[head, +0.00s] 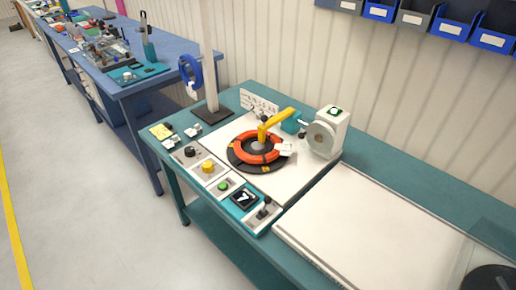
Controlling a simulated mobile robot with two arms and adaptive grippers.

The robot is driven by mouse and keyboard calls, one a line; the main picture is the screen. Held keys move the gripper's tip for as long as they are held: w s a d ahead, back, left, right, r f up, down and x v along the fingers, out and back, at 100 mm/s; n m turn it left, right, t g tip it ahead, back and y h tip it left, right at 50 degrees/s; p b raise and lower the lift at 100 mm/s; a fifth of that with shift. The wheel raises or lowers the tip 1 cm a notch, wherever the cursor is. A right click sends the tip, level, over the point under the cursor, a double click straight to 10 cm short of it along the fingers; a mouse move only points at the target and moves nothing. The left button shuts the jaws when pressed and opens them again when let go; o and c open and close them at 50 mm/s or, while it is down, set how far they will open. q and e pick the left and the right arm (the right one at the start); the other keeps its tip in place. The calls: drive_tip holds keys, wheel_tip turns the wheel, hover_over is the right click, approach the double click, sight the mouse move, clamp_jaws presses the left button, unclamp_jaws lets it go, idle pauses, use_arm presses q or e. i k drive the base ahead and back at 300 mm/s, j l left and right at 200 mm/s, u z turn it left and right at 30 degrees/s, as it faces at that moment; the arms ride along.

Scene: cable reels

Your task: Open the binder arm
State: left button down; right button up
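A yellow arm (278,120) stands on the teal bench and looks like the binder arm. It reaches from a teal block (292,124) at the back, and its bent front end comes down over the middle of a coil. The orange cable coil (244,152) lies on a round black turntable (237,165). A white piece (286,148) sits at the coil's right side. I cannot tell whether the yellow arm touches the coil. Neither of my grippers shows in the head view.
A white machine with a grey disc (321,136) stands right of the turntable. A control panel with a yellow knob (208,167), green button (224,185), display (243,198) and lever (264,208) lines the front. A large white board (370,235) lies at right.

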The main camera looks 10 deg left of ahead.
sight(268, 124)
drive_tip(key=j+u, duration=0.1)
drive_tip(key=j, duration=0.35)
drive_tip(key=i+j+u, duration=0.15)
drive_tip(key=j, duration=0.25)
drive_tip(key=j+u, duration=0.1)
drive_tip(key=j, duration=0.35)
